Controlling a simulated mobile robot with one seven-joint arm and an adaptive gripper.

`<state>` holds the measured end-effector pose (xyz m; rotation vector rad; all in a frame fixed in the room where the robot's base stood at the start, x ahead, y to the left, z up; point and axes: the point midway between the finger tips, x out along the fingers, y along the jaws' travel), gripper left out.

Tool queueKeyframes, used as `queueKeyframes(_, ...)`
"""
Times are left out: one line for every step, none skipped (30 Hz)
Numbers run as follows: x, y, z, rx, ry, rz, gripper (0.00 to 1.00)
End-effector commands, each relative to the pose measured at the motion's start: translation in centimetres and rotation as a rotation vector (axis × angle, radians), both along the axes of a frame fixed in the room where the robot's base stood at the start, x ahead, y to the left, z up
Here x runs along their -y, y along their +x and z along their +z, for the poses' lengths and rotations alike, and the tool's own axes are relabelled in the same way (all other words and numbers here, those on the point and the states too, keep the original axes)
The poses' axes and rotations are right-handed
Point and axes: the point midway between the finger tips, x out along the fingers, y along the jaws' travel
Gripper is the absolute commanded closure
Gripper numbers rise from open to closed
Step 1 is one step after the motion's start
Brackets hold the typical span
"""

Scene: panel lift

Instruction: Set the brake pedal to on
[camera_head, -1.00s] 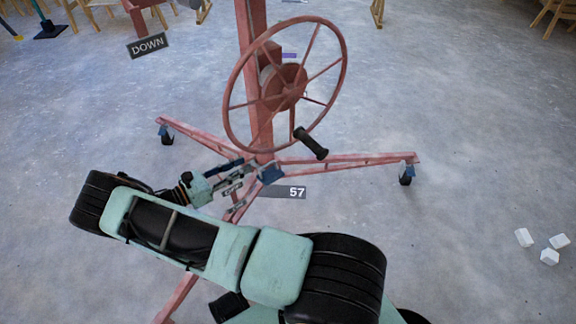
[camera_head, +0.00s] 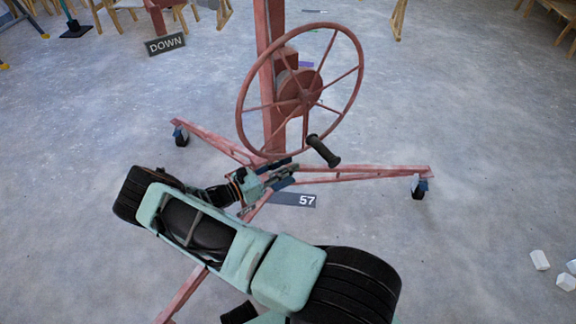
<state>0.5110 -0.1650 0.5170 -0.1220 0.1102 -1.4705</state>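The red panel lift has an upright mast (camera_head: 271,70), a large handwheel (camera_head: 301,92) with a dark crank handle (camera_head: 323,151), and spreading legs. My gripper (camera_head: 288,174) is at the foot of the mast, just below the wheel. Its fingers point right and overlap the leg joint in the picture. Finger spacing and contact are too small to make out. I cannot clearly pick out the brake pedal; the gripper covers the spot at the mast foot where a blue part showed earlier.
White blocks (camera_head: 566,282) lie on the floor at right. Wooden furniture stands along the back. The floor around the lift is mostly clear.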

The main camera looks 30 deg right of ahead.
Motion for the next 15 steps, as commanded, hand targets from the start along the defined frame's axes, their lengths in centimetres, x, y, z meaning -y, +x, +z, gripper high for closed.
queueKeyframes(0.2, 0.01, -0.01, 0.0, 0.0, 0.0, 0.76)
queueKeyframes(0.27, 0.01, -0.01, 0.0, 0.0, 0.0, 0.76)
queueKeyframes(0.32, 0.02, 0.0, 0.0, 0.0, 0.0, 0.76)
queueKeyframes(0.33, 0.02, 0.0, 0.0, 0.0, 0.0, 0.76)
queueKeyframes(0.34, 0.03, 0.0, 0.0, 0.0, 0.0, 0.76)
queueKeyframes(0.33, 0.03, 0.0, 0.0, 0.0, 0.001, 0.76)
queueKeyframes(0.32, 0.03, 0.0, 0.0, 0.0, 0.001, 0.76)
queueKeyframes(0.32, 0.03, 0.0, 0.0, 0.0, 0.0, 0.76)
queueKeyframes(0.32, 0.03, 0.0, 0.0, 0.0, 0.0, 0.76)
queueKeyframes(0.31, 0.03, 0.0, 0.0, 0.0, 0.0, 0.78)
queueKeyframes(0.31, 0.03, 0.0, 0.0, 0.0, 0.0, 0.81)
queueKeyframes(0.3, 0.03, 0.0, 0.0, 0.0, 0.0, 0.85)
queueKeyframes(0.3, 0.03, 0.0, 0.0, 0.0, 0.0, 0.89)
queueKeyframes(0.3, 0.03, 0.0, 0.0, 0.0, 0.0, 0.92)
queueKeyframes(0.29, 0.03, -0.01, 0.0, 0.0, 0.0, 0.96)
